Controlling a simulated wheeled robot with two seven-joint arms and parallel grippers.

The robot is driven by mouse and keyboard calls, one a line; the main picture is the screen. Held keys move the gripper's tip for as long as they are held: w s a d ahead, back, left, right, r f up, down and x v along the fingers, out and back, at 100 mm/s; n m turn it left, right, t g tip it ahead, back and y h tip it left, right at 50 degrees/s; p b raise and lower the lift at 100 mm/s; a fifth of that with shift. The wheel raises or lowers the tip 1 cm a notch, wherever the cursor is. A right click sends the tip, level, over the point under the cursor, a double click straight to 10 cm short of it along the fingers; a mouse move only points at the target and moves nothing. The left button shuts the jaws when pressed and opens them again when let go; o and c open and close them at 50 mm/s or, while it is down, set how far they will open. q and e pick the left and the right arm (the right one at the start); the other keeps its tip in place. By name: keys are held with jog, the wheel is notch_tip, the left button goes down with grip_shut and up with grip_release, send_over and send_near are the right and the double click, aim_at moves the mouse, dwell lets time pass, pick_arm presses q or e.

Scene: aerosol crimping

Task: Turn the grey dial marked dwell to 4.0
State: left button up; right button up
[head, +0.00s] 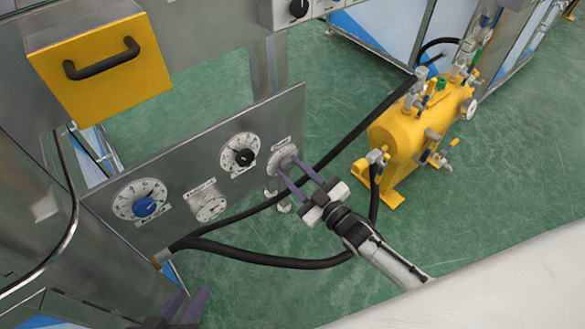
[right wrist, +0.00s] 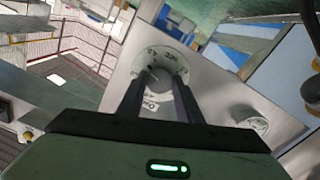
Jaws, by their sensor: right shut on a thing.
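The grey dial (head: 285,152) has a pale round scale and sits at the right end of the grey metal panel. It also shows in the right wrist view (right wrist: 160,60), with marks around its rim. My right gripper (head: 289,165) reaches it from the front right and is shut on its knob, one finger on each side. The fingers cover much of the knob and scale, so I cannot read the setting. My left gripper (head: 191,293) is at the bottom edge, away from the panel, its two fingers apart and nothing seen between them.
The panel (head: 185,165) also carries a blue-knobbed dial (head: 145,206), a black-knobbed dial (head: 244,158) and a small grey round fitting (head: 209,206). A black hose (head: 260,259) runs below it. A yellow tank (head: 408,140) stands on the green floor at right.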

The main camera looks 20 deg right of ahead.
jog(key=shift+m, duration=2)
pick_arm(q)
jog(key=shift+a+r, duration=0.2)
jog(key=shift+r, duration=0.05)
pick_arm(e)
jog(key=shift+m, duration=0.6)
pick_arm(q)
jog(key=shift+s, duration=0.1)
pick_arm(e)
jog(key=shift+m, duration=0.3)
jog(key=o, duration=1)
jog(key=shift+o, duration=0.2)
pick_arm(q)
jog(key=shift+d, duration=0.1)
jog(key=p, duration=0.1)
jog(key=a+r+p, duration=0.1)
jog(key=p, duration=0.1)
jog(key=shift+s+r+t, duration=0.25)
jog(key=shift+s+t, duration=0.05)
jog(key=shift+s, duration=0.05)
pick_arm(e)
jog(key=v, duration=1)
jog(key=shift+s, duration=0.15)
